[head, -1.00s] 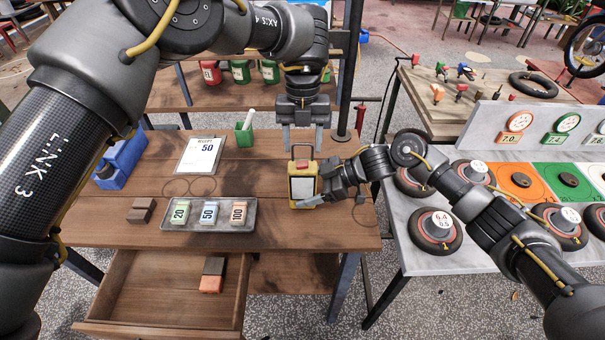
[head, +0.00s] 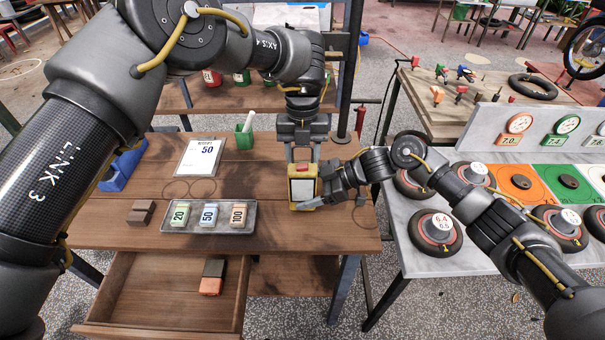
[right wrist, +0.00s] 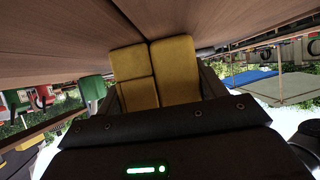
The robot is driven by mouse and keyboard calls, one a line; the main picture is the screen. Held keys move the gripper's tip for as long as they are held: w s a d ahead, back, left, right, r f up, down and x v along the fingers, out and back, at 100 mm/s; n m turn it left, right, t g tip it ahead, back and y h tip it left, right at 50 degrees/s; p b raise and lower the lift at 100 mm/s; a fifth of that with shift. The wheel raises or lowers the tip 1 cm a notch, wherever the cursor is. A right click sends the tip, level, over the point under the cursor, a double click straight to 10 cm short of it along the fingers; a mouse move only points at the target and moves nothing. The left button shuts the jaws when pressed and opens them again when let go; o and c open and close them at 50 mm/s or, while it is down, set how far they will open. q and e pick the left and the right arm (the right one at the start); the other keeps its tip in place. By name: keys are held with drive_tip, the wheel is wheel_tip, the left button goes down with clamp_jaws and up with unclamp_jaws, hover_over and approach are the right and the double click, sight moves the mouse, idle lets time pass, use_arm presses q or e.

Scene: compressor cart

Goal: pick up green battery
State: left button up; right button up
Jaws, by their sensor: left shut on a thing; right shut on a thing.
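The green battery (head: 180,215), marked 20, lies at the left end of a grey metal tray (head: 250,226), beside a blue one (head: 209,215) marked 50 and an orange one (head: 238,215) marked 100. Neither gripper is near it. A yellow device (head: 303,186) with a pale front panel stands to the right of the tray.
A clipboard (head: 198,158) reading 50 and a green cup (head: 243,138) lie behind the tray. A dark brown block (head: 141,212) is to its left. The drawer (head: 160,290) below is open, holding a dark and orange block (head: 212,277). A marble table (head: 410,250) stands at right.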

use_arm(q)
wheel_tip(320, 180, up, 10)
idle(0.6)
use_arm(e)
drive_tip(key=o, duration=0.8)
drive_tip(key=v, duration=1.2)
